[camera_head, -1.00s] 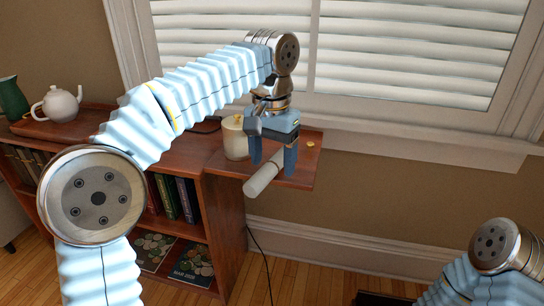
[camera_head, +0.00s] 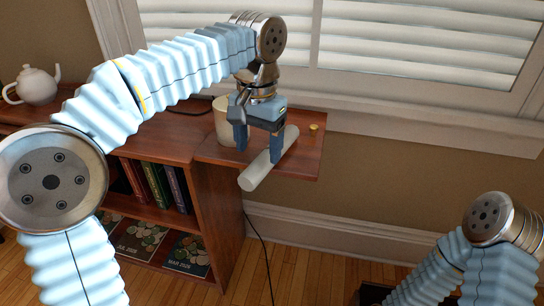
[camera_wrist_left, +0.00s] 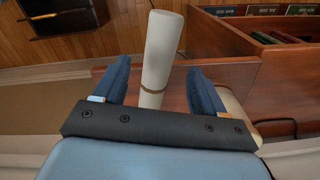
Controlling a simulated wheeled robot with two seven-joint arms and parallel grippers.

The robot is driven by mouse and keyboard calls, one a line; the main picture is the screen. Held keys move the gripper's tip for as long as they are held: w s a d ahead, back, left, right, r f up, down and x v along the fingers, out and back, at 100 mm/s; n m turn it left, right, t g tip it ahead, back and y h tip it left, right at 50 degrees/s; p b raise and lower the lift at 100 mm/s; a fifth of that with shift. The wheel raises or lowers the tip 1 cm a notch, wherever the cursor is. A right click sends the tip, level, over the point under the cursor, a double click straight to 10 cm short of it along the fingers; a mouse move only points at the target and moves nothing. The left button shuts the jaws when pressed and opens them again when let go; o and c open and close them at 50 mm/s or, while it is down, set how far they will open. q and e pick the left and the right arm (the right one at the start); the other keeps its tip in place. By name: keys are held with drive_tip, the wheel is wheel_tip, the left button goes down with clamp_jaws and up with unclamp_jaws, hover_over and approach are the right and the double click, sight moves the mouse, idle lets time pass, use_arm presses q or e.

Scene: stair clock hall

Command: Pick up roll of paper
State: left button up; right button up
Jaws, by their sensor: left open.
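The roll of paper (camera_head: 258,172) is a white cylinder with a thin brown band, lying on the wooden shelf top with its near end sticking out over the front edge. In the left wrist view the roll (camera_wrist_left: 162,50) stands between the two blue fingers, with a gap on each side. My left gripper (camera_head: 258,150) is open, pointing down around the roll. It also shows in the left wrist view (camera_wrist_left: 158,88). Whether the fingertips touch the shelf is hard to tell. My right arm shows at the lower right, but its gripper is out of view.
A cream cylindrical container (camera_head: 224,120) stands close behind my left gripper, and a small brass object (camera_head: 314,127) lies to the right. A white teapot (camera_head: 34,86) stands far left. Books (camera_head: 160,185) fill the shelf below. A window (camera_head: 410,50) is behind.

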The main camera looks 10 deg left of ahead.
sight(258, 162)
use_arm(q)
wheel_tip(258, 162, down, 5)
drive_tip(key=shift+s+r+b, duration=0.1)
drive_tip(key=shift+s+b, duration=0.05)
drive_tip(key=shift+b, duration=0.25)
drive_tip(key=shift+c, duration=0.3)
drive_tip(key=c, duration=1.2)
drive_tip(key=shift+r, duration=0.1)
